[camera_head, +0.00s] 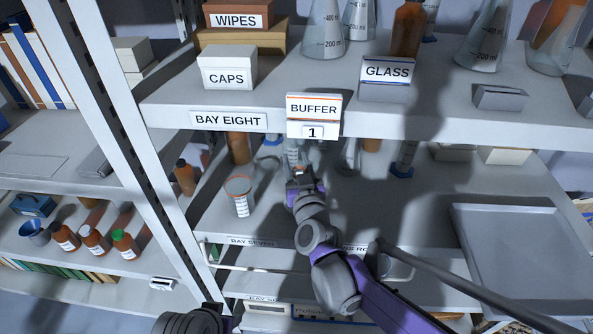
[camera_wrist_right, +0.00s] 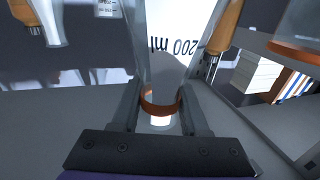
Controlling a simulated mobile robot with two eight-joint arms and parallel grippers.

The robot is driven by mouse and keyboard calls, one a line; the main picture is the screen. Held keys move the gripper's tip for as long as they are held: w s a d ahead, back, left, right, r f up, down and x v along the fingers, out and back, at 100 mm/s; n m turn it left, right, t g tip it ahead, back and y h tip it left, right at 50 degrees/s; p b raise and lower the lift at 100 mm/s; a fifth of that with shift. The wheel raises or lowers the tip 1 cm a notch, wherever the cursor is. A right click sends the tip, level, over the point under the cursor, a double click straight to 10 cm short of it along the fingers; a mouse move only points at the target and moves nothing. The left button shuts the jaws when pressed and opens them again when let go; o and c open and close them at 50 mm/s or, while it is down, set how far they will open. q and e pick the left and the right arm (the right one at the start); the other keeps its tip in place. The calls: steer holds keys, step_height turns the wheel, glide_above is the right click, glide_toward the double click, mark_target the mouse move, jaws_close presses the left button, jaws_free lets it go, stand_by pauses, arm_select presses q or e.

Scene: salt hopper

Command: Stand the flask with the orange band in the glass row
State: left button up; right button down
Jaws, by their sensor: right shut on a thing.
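In the right wrist view my right gripper (camera_wrist_right: 163,112) is shut around the neck of a clear flask (camera_wrist_right: 174,62) with an orange band (camera_wrist_right: 160,109). The flask's 200 ml mark reads upside down there. In the head view the right gripper (camera_head: 299,174) is in the lower shelf bay, below the BUFFER sign; the flask (camera_head: 292,152) shows only partly beyond it. The GLASS label (camera_head: 387,72) is on the upper shelf's front. Clear conical flasks (camera_head: 323,35) (camera_head: 483,42) stand on that shelf, behind and beside the label.
The upper shelf edge (camera_head: 430,121) and BUFFER sign (camera_head: 313,108) overhang the right gripper. An orange-rimmed beaker (camera_head: 239,192) stands left of it. A brown bottle (camera_head: 408,28) stands behind the GLASS label. A grey tray (camera_head: 520,240) lies at the lower right.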

steer(key=shift+f, duration=1.2)
steer(key=shift+c, duration=2)
jaws_free()
steer(key=shift+r, duration=0.2)
steer(key=v, duration=1.2)
steer(key=shift+b, duration=0.3)
